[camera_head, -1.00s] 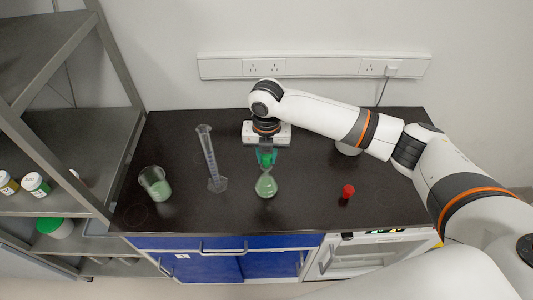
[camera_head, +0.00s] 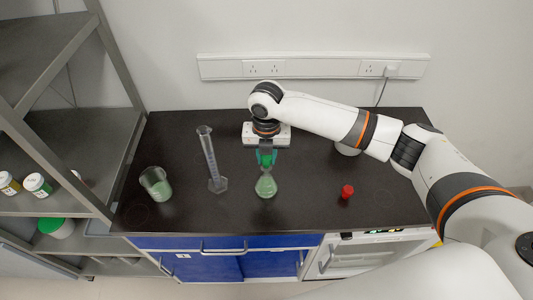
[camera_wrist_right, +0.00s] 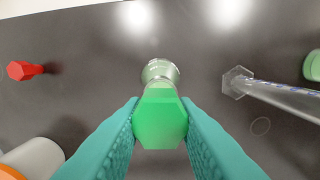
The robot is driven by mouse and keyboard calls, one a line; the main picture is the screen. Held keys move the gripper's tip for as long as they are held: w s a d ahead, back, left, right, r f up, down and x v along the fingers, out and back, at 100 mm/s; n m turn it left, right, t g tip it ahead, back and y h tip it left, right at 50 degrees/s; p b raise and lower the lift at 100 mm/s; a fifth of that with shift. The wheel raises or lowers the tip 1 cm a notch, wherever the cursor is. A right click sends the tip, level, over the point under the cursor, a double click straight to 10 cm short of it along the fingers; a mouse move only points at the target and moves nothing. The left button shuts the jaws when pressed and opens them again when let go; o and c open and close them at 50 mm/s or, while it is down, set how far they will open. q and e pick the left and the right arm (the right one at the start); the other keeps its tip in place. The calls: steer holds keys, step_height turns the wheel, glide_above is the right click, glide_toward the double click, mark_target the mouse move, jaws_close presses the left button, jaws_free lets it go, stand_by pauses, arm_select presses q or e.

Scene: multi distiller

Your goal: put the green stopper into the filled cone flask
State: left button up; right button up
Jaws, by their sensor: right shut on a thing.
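The cone flask (camera_head: 266,187) stands upright on the dark bench with pale green contents. It also shows in the right wrist view (camera_wrist_right: 160,72), just beyond the stopper. The green stopper (camera_wrist_right: 160,118) is between the teal fingers of my right gripper (camera_wrist_right: 160,135), which is shut on it. In the head view the green stopper (camera_head: 266,160) is right above the flask's neck. I cannot tell whether its lower end is inside the mouth, as the stopper hides the mouth in the wrist view. My left gripper is not in view.
A graduated cylinder (camera_head: 211,160) and a beaker with green contents (camera_head: 156,184) stand left of the flask. A red stopper (camera_head: 347,191) is on the right. Metal shelves (camera_head: 75,150) border the bench's left side. The front middle of the bench is clear.

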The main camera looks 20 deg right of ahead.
steer(key=shift+p, duration=0.4)
stand_by(0.7)
steer(key=shift+f+b, duration=0.35)
steer(key=shift+f, duration=0.45)
stand_by(0.5)
steer(key=o, duration=1)
step_height(320, 180, up, 11)
steer(key=shift+f+b, duration=0.15)
steer(key=shift+b, duration=1.05)
steer(key=shift+r, duration=0.65)
